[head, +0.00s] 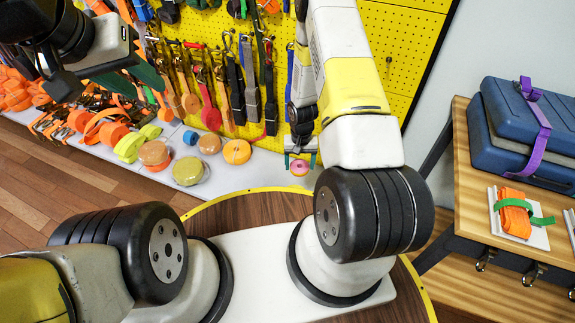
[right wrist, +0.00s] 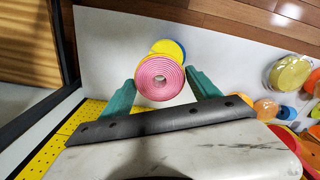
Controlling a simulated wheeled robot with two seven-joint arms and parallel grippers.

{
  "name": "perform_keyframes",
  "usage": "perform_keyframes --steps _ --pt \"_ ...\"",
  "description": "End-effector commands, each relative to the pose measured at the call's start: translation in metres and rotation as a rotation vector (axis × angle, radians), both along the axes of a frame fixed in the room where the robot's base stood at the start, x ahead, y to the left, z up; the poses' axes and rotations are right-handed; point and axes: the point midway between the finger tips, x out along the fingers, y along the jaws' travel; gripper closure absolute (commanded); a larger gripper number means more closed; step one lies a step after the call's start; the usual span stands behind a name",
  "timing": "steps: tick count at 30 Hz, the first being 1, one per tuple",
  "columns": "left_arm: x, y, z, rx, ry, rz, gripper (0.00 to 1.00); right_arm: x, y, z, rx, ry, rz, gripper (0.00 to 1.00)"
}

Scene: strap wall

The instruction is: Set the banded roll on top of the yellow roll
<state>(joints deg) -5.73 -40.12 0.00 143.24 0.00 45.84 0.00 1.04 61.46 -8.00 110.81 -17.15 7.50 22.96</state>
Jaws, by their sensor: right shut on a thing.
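My right gripper (head: 300,158) is shut on a pink-faced roll (head: 299,167), seemingly the banded roll. In the right wrist view its round pink face (right wrist: 158,80), with a small centre hole, sits between the green fingers of my right gripper (right wrist: 163,90). Yellow and blue edges show just behind it; I cannot tell if they are its bands or another roll. A pale yellow roll (head: 188,171) lies flat on the white shelf, left of the gripper and apart from it; it also shows in the right wrist view (right wrist: 288,75). My left gripper (head: 138,82) is at upper left, its fingers partly hidden.
An orange roll (head: 236,151), tan rolls and a small blue roll (head: 190,137) stand near the yellow roll. Straps hang on the yellow pegboard (head: 388,68) behind. A wooden bench (head: 465,215) with blue cases is at the right. The shelf around the held roll looks bare.

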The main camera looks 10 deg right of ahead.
Motion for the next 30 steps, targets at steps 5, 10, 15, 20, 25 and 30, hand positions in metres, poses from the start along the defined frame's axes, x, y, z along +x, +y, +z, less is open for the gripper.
perform_keyframes --steps 5,10,15,20,25,30 --pt "0.0 0.0 0.0 0.0 0.0 0.0 0.64 -0.045 -0.022 -0.096 0.0 0.01 -0.033 0.43" --pt "0.0 0.0 0.0 0.0 0.0 0.0 0.64 -0.08 -0.037 -0.151 0.001 0.006 -0.036 0.43" --pt "0.0 0.0 0.0 0.0 0.0 0.0 0.64 -0.094 -0.043 -0.173 0.002 0.0 -0.031 0.43" --pt "0.0 0.0 0.0 0.0 0.0 0.0 0.64 -0.07 -0.032 -0.177 0.002 -0.006 -0.027 0.43" --pt "0.0 0.0 0.0 0.0 0.0 0.0 0.64 -0.028 -0.013 -0.182 0.003 -0.006 -0.027 0.43" --pt "0.0 0.0 0.0 0.0 0.0 0.0 0.64 0.011 0.005 -0.186 0.003 -0.004 -0.029 0.43"
